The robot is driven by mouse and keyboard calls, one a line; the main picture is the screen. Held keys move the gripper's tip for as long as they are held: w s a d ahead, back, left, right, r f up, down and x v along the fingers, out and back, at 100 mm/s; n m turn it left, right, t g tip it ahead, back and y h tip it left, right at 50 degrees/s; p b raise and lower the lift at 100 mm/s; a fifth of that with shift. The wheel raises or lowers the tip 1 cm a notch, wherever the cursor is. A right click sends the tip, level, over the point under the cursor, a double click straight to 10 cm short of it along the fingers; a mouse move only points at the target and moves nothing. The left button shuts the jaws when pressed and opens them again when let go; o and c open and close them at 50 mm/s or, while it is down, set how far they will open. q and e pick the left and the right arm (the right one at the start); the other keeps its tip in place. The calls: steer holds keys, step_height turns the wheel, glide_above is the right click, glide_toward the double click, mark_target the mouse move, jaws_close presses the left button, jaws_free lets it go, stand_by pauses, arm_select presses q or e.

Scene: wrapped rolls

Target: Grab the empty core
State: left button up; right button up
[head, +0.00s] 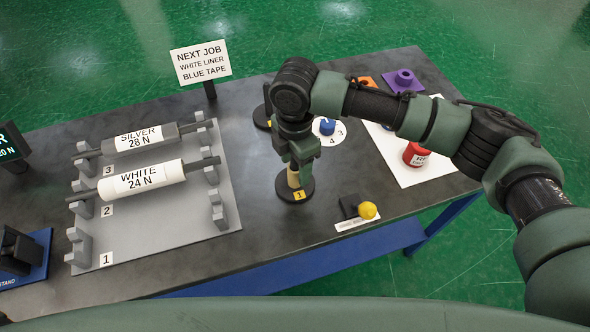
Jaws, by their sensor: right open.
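A tan upright core (293,179) stands on a round black base (295,192) with a yellow tag reading 1, near the middle of the table. Only its lower part shows. My right gripper (299,168) points down from above, at the core's upper part, and hides it. Its jaws are open; I cannot tell whether they touch the core. My left gripper is not in view.
A grey rack (222,222) at left holds a silver roll (140,138) and a white roll (142,179); slot 1 is empty. Another black base (262,118) stands behind my wrist. A red item (415,154) is at right.

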steer(key=shift+f, duration=0.95)
jaws_close()
steer(key=shift+r, duration=0.1)
